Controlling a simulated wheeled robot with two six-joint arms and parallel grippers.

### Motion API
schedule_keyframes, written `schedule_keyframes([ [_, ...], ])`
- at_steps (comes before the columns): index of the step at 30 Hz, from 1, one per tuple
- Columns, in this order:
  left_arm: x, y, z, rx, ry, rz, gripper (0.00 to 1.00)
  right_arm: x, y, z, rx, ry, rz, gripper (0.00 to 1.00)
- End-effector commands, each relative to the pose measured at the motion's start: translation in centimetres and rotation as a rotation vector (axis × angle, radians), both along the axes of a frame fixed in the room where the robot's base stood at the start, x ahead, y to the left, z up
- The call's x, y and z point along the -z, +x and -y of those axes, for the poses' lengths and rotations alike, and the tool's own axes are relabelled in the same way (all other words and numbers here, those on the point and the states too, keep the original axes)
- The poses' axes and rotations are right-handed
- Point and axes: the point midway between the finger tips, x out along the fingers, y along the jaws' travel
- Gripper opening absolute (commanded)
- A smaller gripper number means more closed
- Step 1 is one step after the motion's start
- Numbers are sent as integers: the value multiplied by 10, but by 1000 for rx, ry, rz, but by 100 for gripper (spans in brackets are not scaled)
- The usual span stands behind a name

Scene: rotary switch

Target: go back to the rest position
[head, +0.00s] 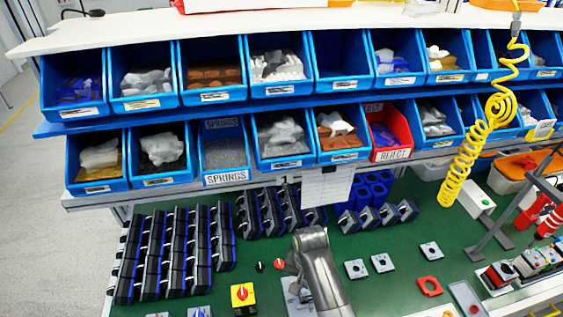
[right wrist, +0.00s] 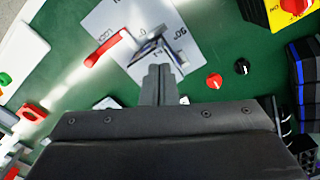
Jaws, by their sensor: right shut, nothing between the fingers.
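My right gripper (right wrist: 158,72) shows in the right wrist view with its narrow fingers together and nothing between them. Its tips are over a white plate (right wrist: 103,20) with printed markings, including "90°", and next to a grey metal part on it. A red lever (right wrist: 105,48) lies across the plate's left side; whether the fingers touch the metal part I cannot tell. In the head view my right arm is low in the middle over the white plate (head: 293,298), and the arm hides the fingertips there. My left gripper is not in view.
A red knob (head: 279,264), a black knob (head: 259,266) and a yellow box (head: 242,297) with a red knob are left of my arm. Rows of dark modules (head: 160,255) fill the left. Blue bins (head: 210,70) stand behind. A yellow coiled hose (head: 465,160) hangs at right.

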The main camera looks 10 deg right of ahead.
Motion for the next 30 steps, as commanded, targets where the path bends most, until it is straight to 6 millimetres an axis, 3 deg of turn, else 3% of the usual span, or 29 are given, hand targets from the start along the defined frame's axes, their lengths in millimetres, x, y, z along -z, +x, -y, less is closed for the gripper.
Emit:
schedule_keyframes([
  [4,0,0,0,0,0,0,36,2,-4,5,-1,-1,4,0],
  [7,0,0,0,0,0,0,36,4,-17,22,-7,-4,23,0],
  [14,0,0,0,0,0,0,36,-3,-84,92,-81,-50,115,0],
  [18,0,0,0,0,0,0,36,-23,-131,127,-163,-98,172,0],
  [21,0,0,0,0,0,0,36,-39,-158,142,-221,-130,204,0],
  [30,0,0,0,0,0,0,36,-79,-208,163,-353,-194,258,0],
])
